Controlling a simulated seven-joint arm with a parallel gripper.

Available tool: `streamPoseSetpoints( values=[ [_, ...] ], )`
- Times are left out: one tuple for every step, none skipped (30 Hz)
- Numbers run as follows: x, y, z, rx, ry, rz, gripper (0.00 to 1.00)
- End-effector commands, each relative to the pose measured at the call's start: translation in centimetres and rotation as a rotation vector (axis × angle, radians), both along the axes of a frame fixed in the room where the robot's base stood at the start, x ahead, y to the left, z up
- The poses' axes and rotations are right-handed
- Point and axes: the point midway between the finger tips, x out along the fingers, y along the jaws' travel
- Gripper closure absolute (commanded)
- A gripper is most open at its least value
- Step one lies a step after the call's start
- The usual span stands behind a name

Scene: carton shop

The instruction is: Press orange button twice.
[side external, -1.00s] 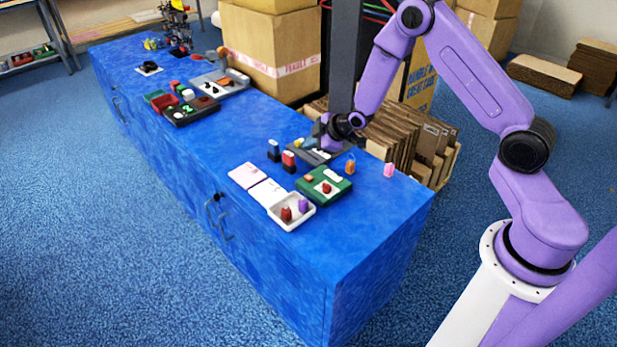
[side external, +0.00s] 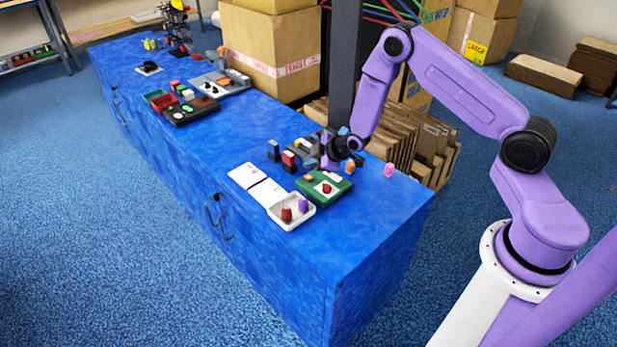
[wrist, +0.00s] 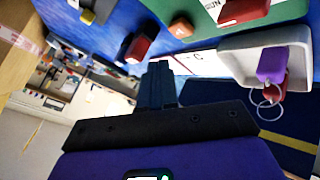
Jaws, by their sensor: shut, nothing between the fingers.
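A green box (side external: 338,196) stands on the blue bench. It carries a small orange button (side external: 309,177) near its back-left corner and a red button (side external: 326,188) on a white plate. In the wrist view the orange button (wrist: 181,26) shows at the top, by the edge of the green box (wrist: 180,7), with the red button (wrist: 243,10) to its right. My gripper (side external: 325,164) is shut and empty, just behind the green box. In the wrist view its fingertips (wrist: 160,68) appear below the orange button, apart from it. Contact is not visible.
A white tray (side external: 287,224) with red and purple tagged pieces stands in front of the green box. Red-and-dark (side external: 289,161) and blue-and-dark (side external: 274,150) upright pieces stand left of my gripper. Orange (side external: 349,168) and pink (side external: 389,170) fobs stand right.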

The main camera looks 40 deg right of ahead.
Motion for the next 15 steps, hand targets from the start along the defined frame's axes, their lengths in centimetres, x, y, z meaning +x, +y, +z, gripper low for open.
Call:
streamPoseSetpoints(
  values=[
    [0.0, 0.0, -0.6, 0.0, 0.002, 0.001, 1.0],
    [0.0, 0.0, -0.9, 0.0, 0.002, 0.001, 1.0],
    [0.0, 0.0, -1.2, 0.0, 0.002, 0.001, 1.0],
    [0.0, 0.0, -1.4, 0.0, 0.002, 0.001, 1.0],
    [0.0, 0.0, -1.6, 0.001, 0.002, 0.001, 1.0],
    [0.0, 0.0, -1.7, 0.001, 0.0, 0.001, 1.0],
    [0.0, 0.0, -1.8, 0.002, 0.0, 0.002, 1.0],
    [0.0, 0.0, -2.0, 0.002, 0.0, 0.002, 1.0],
    [0.0, 0.1, -2.1, 0.002, 0.0, 0.002, 1.0],
    [0.0, 0.0, -2.1, 0.001, 0.0, 0.001, 1.0],
    [0.0, 0.0, -2.2, 0.002, 0.0, 0.002, 1.0],
    [0.0, 0.1, -2.2, 0.002, 0.0, 0.002, 1.0],
    [0.0, 0.1, -2.2, 0.002, 0.0, 0.002, 1.0],
    [0.0, 0.1, -2.2, 0.002, 0.0, 0.002, 1.0],
    [0.0, 0.1, -2.2, 0.002, 0.0, 0.002, 1.0]
  ],
)
